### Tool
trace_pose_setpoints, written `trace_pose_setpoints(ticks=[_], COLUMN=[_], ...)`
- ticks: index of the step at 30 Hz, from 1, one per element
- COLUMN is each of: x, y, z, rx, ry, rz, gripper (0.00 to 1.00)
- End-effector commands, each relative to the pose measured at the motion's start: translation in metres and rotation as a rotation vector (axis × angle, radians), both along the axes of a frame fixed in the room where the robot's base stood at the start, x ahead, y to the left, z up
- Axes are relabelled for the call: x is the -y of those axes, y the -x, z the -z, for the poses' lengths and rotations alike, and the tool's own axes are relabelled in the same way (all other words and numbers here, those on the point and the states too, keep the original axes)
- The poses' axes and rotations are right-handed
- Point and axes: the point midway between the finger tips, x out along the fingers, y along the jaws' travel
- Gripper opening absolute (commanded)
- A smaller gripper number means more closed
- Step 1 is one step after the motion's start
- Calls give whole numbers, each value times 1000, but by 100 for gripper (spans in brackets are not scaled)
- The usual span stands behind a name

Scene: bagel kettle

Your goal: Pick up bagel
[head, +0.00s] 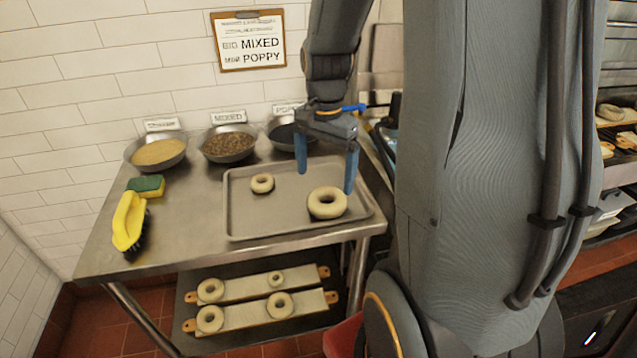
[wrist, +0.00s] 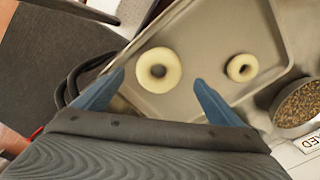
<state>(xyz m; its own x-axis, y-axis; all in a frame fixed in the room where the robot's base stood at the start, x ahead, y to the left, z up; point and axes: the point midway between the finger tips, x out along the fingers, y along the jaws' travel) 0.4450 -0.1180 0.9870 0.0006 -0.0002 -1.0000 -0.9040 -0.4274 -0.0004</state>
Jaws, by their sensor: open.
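A large pale bagel (head: 327,213) lies on the right part of a metal tray (head: 240,222) on the steel table. A smaller pale bagel (head: 262,190) lies to its left on the same tray. My gripper (head: 326,180) is open and empty above the tray, with its blue fingers spread apart, near the large bagel. In the wrist view the large bagel (wrist: 139,70) shows between the directions of the two blue fingers (wrist: 155,90), beyond the tips. The small bagel (wrist: 233,68) shows right of the right finger. I see no contact with either bagel.
Bowls of topping (head: 157,153), (head: 228,146) and a dark one (head: 284,138) stand along the wall. A sponge (head: 146,186) and a yellow brush (head: 129,221) lie at the table's left. Boards with several bagels (head: 255,310) rest on the lower shelf. A sign (head: 249,40) hangs above.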

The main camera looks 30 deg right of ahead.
Motion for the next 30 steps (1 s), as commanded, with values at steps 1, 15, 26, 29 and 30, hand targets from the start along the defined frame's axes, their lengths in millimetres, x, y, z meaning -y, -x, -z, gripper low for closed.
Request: trace_pose_setpoints(ticks=[1, 15, 26, 29, 30], x=[3, 10, 12, 11, 11], y=[0, 0, -2, -2, -3], z=[0, 42, 75, 77, 77], rx=[-3, -6, -1, -1, -1], ry=[-1, -1, 0, 0, 0], rz=[21, 34, 31, 31, 30], gripper=[90, 90, 90, 90, 90])
